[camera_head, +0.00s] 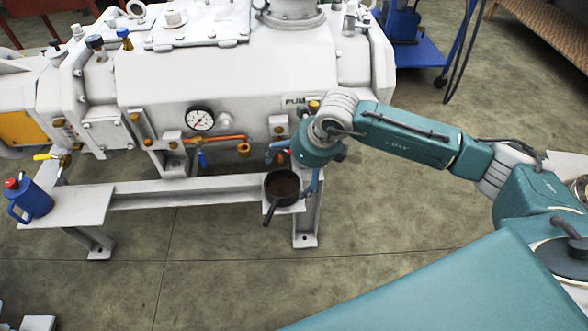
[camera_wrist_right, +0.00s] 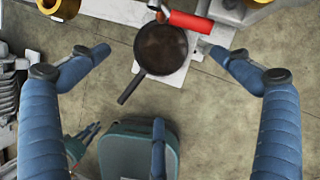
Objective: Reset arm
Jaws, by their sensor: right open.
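My right arm comes in from the right in the head view. Its gripper (camera_head: 290,177) hangs beside the white pump machine (camera_head: 225,95), over a dark pan (camera_head: 282,188). The wrist hides part of the gripper. In the right wrist view, the blue fingers of the right gripper (camera_wrist_right: 157,54) are spread wide with nothing between them. The pan (camera_wrist_right: 161,49) lies beyond the fingers, on a white ledge, with its handle pointing down-left. No contact between fingers and pan can be made out. My left gripper is not recognisable in either view.
A pressure gauge (camera_head: 200,119), copper pipes and small valves stick out of the machine's front. A blue jug (camera_head: 29,199) stands on a white side plate (camera_head: 85,206) at left. A red cylinder (camera_wrist_right: 190,22) is close behind the pan. The floor (camera_head: 190,265) in front is clear.

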